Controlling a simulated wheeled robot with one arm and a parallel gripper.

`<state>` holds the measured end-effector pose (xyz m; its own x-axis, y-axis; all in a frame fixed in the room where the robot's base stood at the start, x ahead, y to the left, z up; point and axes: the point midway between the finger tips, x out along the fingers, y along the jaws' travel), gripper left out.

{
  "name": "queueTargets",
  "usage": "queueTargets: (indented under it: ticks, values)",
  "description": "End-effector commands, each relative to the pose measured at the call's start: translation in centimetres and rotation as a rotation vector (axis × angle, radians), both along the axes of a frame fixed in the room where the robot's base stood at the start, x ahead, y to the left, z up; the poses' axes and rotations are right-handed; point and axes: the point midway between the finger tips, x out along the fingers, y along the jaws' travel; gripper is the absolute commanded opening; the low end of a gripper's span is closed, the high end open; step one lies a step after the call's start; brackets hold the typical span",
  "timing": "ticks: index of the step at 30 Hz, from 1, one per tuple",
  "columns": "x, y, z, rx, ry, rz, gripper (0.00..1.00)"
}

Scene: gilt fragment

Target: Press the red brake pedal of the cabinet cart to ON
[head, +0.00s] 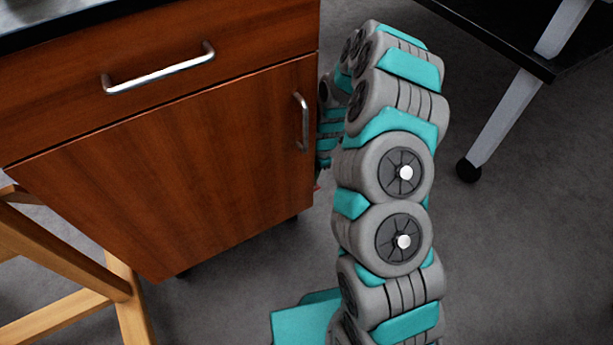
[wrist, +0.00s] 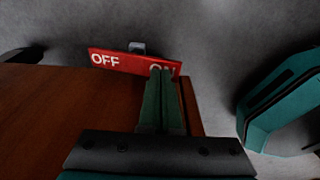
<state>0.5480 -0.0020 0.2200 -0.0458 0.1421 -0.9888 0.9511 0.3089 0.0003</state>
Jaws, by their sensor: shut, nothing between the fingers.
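The red brake pedal (wrist: 128,64) shows in the wrist view as a tilted red bar with white letters, OFF at its left end and ON at its right end. My gripper (wrist: 161,70) is shut and empty. Its green fingertips overlap the ON end and partly cover those letters; I cannot tell whether they touch it. The cabinet cart (head: 180,170) is reddish-brown wood with a drawer above a door, and its side panel (wrist: 60,105) fills the lower left of the wrist view. In the head view my gripper is mostly hidden beside the cabinet's right edge.
A wooden stool or frame (head: 75,250) stands close at the cabinet's left. A black table with a pale leg on a caster (head: 505,125) stands at the right.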

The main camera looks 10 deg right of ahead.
Motion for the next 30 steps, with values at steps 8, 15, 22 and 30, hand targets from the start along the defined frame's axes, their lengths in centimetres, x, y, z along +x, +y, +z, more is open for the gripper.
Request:
queueTargets:
  ticks: [8, 15, 22, 30]
  values:
    - [0.0, 0.0, -0.4, 0.0, 0.0, 0.0, 0.0]
    - [0.0, 0.0, -0.8, 0.0, 0.0, 0.0, 0.0]
    - [0.0, 0.0, -1.1, 0.0, 0.0, 0.0, 0.0]
    - [0.0, 0.0, -0.9, 0.0, -0.001, 0.0, 0.0]
